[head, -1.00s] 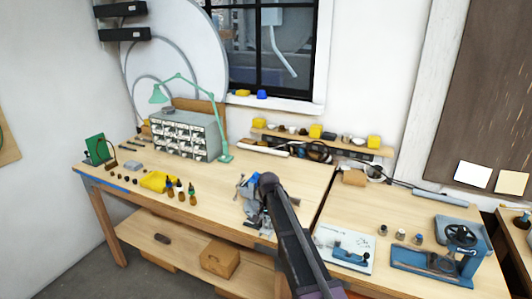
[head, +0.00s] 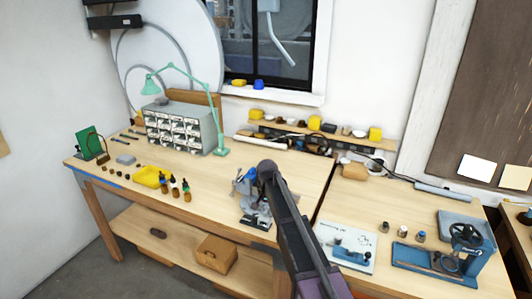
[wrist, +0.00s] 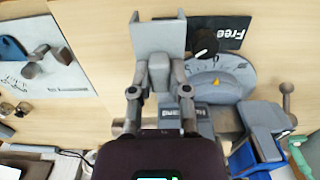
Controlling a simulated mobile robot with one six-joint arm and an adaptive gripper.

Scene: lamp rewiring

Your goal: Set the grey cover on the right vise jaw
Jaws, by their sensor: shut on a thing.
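In the wrist view my gripper (wrist: 158,75) is shut on the grey cover (wrist: 158,36), a flat plate with raised side edges. The cover is held out ahead of the fingers, and the tabletop shows behind it. The grey bench vise (wrist: 205,122) is right of and below the fingers, with a round marked base and a bar handle. A grey jaw block (wrist: 262,118) stands at its right, beside a blue piece (wrist: 243,160). The cover appears clear of that block. In the head view the vise (head: 257,213) stands near the bench's front edge; my arm hides the gripper and cover.
A black card (wrist: 226,32) and a dark knob (wrist: 204,42) lie beside the cover in the wrist view.

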